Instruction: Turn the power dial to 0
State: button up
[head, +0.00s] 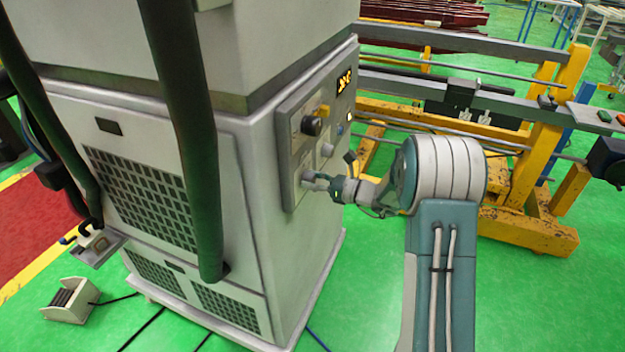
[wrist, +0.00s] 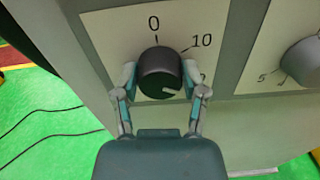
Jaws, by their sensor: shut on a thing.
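The dial (wrist: 160,66) is a round dark knob on a pale plate in the wrist view. The plate (wrist: 112,28) reads 0 at the top and 10 at upper right; another label at lower right is partly hidden by a finger. A short white mark on the knob sits low and points right, away from the 0. My gripper (wrist: 160,82) is closed around the knob, one finger on each side. In the head view my gripper (head: 318,181) is at the lower part of the control panel (head: 291,140), and hides most of the dial there.
A second dial (wrist: 303,62) is to the right in the wrist view. A yellow frame (head: 545,150) stands behind my arm. Thick dark hoses (head: 185,120) hang before the grey cabinet (head: 225,145).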

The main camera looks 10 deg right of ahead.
jog(key=n, duration=1.2)
jog(key=shift+a, duration=0.1)
jog(key=n, duration=0.6)
jog(key=shift+s+f, duration=0.1)
jog(key=shift+f, duration=0.1)
jog(key=n, duration=0.5)
jog(key=shift+f+n, duration=0.25)
jog(key=shift+n, duration=0.05)
jog(key=shift+s, duration=0.1)
jog(key=shift+f, duration=0.1)
jog(key=o, duration=1.1)
jog(key=shift+a, duration=0.1)
jog(key=shift+o, duration=0.2)
